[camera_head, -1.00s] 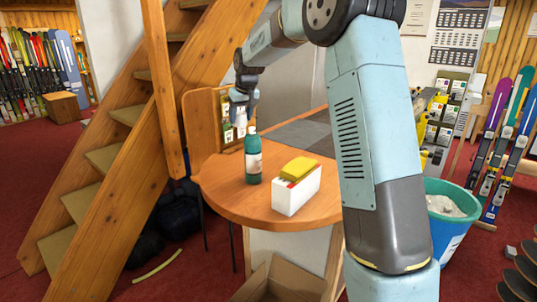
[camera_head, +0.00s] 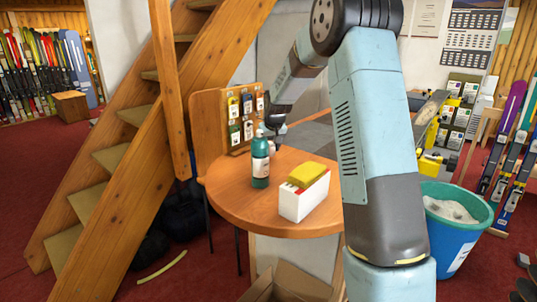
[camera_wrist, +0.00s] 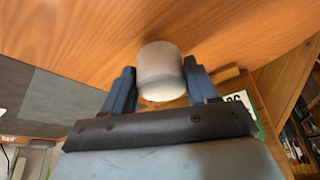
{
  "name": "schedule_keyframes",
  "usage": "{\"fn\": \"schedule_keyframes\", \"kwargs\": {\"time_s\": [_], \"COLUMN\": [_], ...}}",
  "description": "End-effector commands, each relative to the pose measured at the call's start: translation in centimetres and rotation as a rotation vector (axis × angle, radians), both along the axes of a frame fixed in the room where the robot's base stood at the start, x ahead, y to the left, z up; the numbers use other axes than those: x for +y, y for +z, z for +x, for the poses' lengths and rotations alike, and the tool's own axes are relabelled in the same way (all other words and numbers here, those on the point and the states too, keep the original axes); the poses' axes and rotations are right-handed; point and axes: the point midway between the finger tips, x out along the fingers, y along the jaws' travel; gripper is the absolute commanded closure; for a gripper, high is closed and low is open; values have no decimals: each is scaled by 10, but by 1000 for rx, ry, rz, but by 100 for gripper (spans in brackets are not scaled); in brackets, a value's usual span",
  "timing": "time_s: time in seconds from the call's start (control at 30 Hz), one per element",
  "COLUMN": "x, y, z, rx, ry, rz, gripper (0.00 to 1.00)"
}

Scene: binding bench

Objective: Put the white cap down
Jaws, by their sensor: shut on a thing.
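My gripper (camera_wrist: 160,85) is shut on the white cap (camera_wrist: 160,68), a short pale cylinder between the two dark blue fingers in the wrist view. In the head view my gripper (camera_head: 274,135) is low over the round wooden table (camera_head: 232,205), just behind and right of the teal bottle (camera_head: 260,170). The cap (camera_head: 271,147) shows there as a small white patch, partly hidden by the bottle. The wooden tabletop (camera_wrist: 90,35) is close to the cap in the wrist view. I cannot tell whether the cap touches it.
A white box with a yellow block (camera_head: 305,195) stands at the table's front right. A wooden display board with small packets (camera_head: 225,120) stands at the back left. A grey mat (camera_head: 310,135) lies at the back right. The table's front left is clear.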

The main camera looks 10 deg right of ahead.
Motion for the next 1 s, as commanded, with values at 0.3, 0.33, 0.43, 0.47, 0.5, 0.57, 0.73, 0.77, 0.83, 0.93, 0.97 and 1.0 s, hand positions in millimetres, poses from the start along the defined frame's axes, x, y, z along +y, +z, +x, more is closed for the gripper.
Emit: {"fn": "schedule_keyframes", "kwargs": {"time_s": [0.3, 0.33, 0.43, 0.47, 0.5, 0.57, 0.73, 0.77, 0.83, 0.93, 0.97, 1.0], "x": [0, 0, 0, 0, 0, 0, 0, 0, 0, 1, 1, 0], "y": [-30, -29, -29, -29, -29, -29, -29, -29, -29, -28, -28, -26], "z": [0, 0, 0, 0, 0, 0, 0, 0, 0, 0, 0, -1], "rx": [1, 1, 2, 2, 2, 2, 1, 1, 1, 1, 0, 0], "ry": [0, 0, 0, 0, 0, 0, 1, 1, 1, 1, 1, 1], "rz": [0, 0, 0, 0, 0, 0, 0, 0, 0, 0, 0, 0], "gripper": [70, 70, 41, 38, 34, 28, 16, 16, 16, 16, 16, 16]}}
